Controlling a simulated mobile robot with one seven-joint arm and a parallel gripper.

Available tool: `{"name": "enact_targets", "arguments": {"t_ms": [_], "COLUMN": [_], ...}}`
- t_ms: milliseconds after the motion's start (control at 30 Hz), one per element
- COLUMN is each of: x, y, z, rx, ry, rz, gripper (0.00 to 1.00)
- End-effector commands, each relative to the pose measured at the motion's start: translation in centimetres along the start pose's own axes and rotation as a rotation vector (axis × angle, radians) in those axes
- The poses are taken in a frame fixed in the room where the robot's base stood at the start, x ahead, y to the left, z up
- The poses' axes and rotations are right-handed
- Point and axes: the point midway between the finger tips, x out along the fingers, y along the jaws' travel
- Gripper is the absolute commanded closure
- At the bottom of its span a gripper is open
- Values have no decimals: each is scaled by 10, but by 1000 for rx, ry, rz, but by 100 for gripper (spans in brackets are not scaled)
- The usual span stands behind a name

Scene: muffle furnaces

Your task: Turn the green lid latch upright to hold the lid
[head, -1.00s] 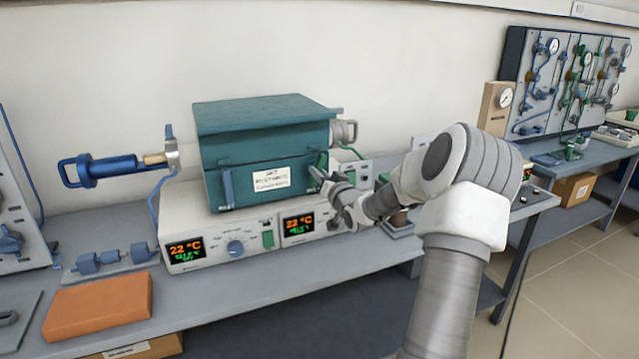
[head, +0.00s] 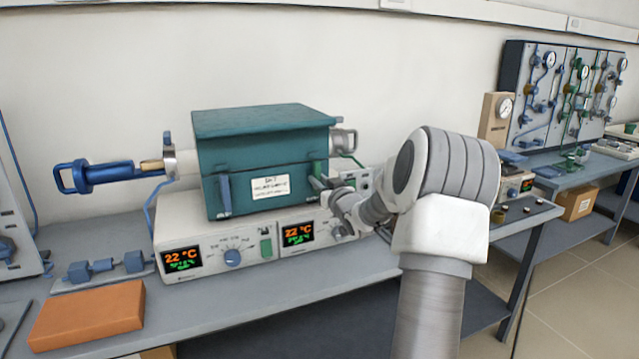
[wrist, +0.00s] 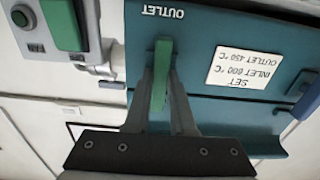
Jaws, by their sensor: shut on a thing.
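The green lid latch (wrist: 160,62) is on the front of the teal furnace box (head: 262,148), at its right side in the head view. In the wrist view, which shows the box upside down, it is pivoted by the OUTLET label and runs nearly upright across the lid seam, with a slight tilt. My gripper (wrist: 161,76) is shut on the latch, one finger on each side. In the head view my gripper (head: 322,184) partly hides the latch. The lid (head: 265,120) is down on the box.
A blue latch (head: 224,195) is at the box's left front; it also shows in the wrist view (wrist: 307,101). Below is the controller (head: 235,255) with two 22 °C displays. A blue-handled rod (head: 110,172) sticks out left. An orange block (head: 88,315) lies on the bench.

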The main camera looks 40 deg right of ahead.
Motion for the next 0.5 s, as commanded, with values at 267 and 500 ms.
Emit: {"name": "enact_targets", "arguments": {"t_ms": [267,500], "x": [0,0], "y": [0,0], "z": [1,1], "rx": [-2,-1], "ry": [-3,-2], "rz": [0,0], "gripper": [67,48]}}
